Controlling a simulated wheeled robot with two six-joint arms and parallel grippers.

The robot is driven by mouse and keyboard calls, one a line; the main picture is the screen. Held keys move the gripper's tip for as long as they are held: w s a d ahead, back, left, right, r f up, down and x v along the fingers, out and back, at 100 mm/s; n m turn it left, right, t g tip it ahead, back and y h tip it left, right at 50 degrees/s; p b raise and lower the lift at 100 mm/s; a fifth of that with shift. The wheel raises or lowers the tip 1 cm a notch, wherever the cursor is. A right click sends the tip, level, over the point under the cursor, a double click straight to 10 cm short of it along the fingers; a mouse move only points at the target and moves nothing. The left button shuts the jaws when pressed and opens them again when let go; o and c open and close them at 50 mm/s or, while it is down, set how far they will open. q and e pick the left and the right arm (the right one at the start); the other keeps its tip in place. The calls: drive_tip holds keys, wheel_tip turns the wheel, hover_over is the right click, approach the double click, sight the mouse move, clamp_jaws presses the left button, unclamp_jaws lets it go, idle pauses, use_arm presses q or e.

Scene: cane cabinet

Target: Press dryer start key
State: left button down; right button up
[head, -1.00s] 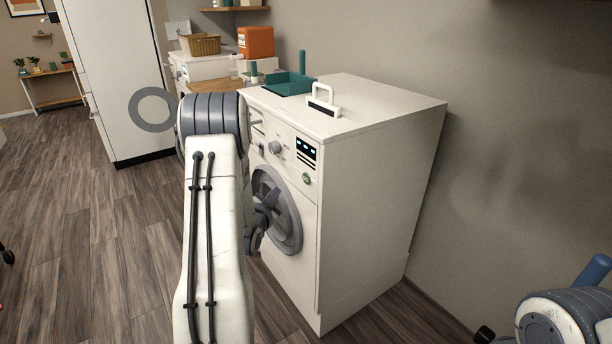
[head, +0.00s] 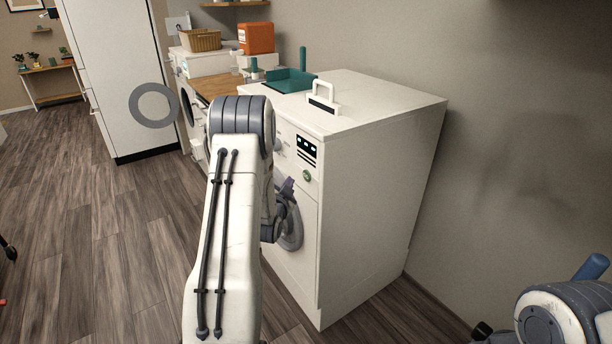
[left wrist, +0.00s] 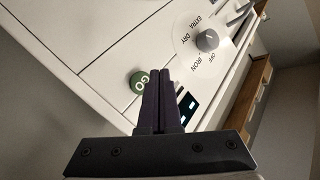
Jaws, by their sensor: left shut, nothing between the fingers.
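The white dryer (head: 370,190) stands in the middle of the head view, against the wall. Its round green key (head: 307,175) is on the front panel, below the small dark display (head: 306,149). In the left wrist view the green key (left wrist: 138,80) reads "GO". My left gripper (head: 288,186) is shut and empty in front of the dryer, below and left of the key in the head view. In the left wrist view its fingertips (left wrist: 160,72) appear just beside the key; contact cannot be told. My right gripper is not in view.
The program dial (left wrist: 208,40) has "DRY" and "IRON" marks. My left arm hides part of the round door (head: 292,230). Open wooden floor (head: 80,220) lies to the left.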

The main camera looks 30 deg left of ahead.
sight(303, 174)
use_arm(q)
drive_tip(key=shift+w+d+b, duration=0.15)
drive_tip(key=shift+w+d, duration=0.15)
drive_tip(key=shift+w, duration=0.35)
drive_tip(key=shift+w+d+b, duration=0.15)
drive_tip(key=shift+w+d, duration=0.1)
drive_tip(key=shift+w, duration=0.4)
drive_tip(key=shift+w, duration=0.1)
idle(1.0)
drive_tip(key=shift+w+d, duration=0.15)
drive_tip(key=shift+w, duration=0.15)
drive_tip(key=shift+w+d+b, duration=0.15)
drive_tip(key=shift+w+b, duration=0.2)
drive_tip(key=shift+b, duration=0.05)
idle(0.6)
drive_tip(key=shift+s, duration=0.1)
drive_tip(key=shift+s+a, duration=0.3)
drive_tip(key=shift+s, duration=0.35)
drive_tip(key=shift+s+a+b, duration=0.2)
drive_tip(key=shift+s+a, duration=0.1)
drive_tip(key=shift+s, duration=0.45)
drive_tip(key=shift+s+a+b, duration=0.25)
drive_tip(key=shift+s+a, duration=0.1)
drive_tip(key=shift+s, duration=0.45)
drive_tip(key=shift+s+a+b, duration=0.2)
drive_tip(key=shift+s+a, duration=0.1)
drive_tip(key=shift+s, duration=0.45)
